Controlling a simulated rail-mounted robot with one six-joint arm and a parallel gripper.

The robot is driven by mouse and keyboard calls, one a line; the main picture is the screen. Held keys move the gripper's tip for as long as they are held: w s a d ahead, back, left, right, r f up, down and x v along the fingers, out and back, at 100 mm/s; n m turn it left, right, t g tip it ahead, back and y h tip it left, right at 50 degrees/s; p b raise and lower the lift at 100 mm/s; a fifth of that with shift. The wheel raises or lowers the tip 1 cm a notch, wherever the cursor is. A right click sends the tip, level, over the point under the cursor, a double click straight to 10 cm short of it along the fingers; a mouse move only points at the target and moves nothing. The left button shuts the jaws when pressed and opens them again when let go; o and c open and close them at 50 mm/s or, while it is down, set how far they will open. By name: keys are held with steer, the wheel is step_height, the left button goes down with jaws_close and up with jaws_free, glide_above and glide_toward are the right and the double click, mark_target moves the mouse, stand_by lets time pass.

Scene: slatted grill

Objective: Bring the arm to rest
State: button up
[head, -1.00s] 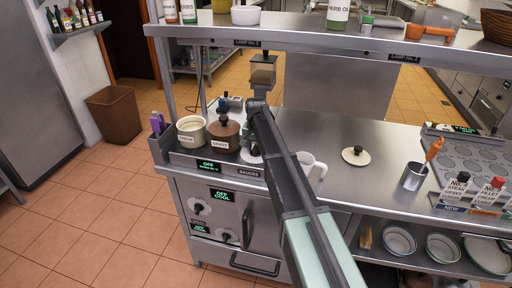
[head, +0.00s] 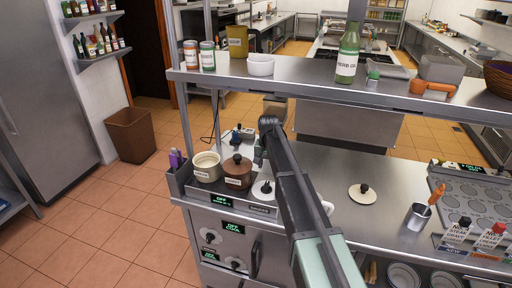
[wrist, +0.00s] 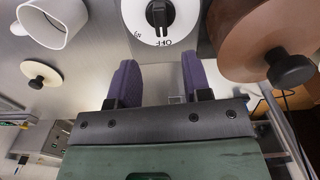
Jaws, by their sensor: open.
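My gripper shows in the wrist view (wrist: 158,78) with its two purple fingers apart and nothing between them. It is above the steel counter (head: 335,173), close to the row of pots. In the head view my arm's grey link hides most of the gripper.
A cream pot (head: 207,168) stands left of the brown one. A white mug (wrist: 57,18) is partly hidden behind my arm in the head view. A loaded shelf (head: 300,83) spans above the counter's back.

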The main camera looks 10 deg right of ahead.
steer(key=s+a+f+n+b, duration=0.2)
steer(key=s+f+b, duration=0.1)
steer(key=s, duration=1.4)
steer(key=s+a+f+n+b, duration=0.2)
steer(key=s+f+b, duration=0.1)
steer(key=s, duration=1.4)
steer(key=shift+a+n, duration=0.15)
steer(key=shift+n, duration=0.25)
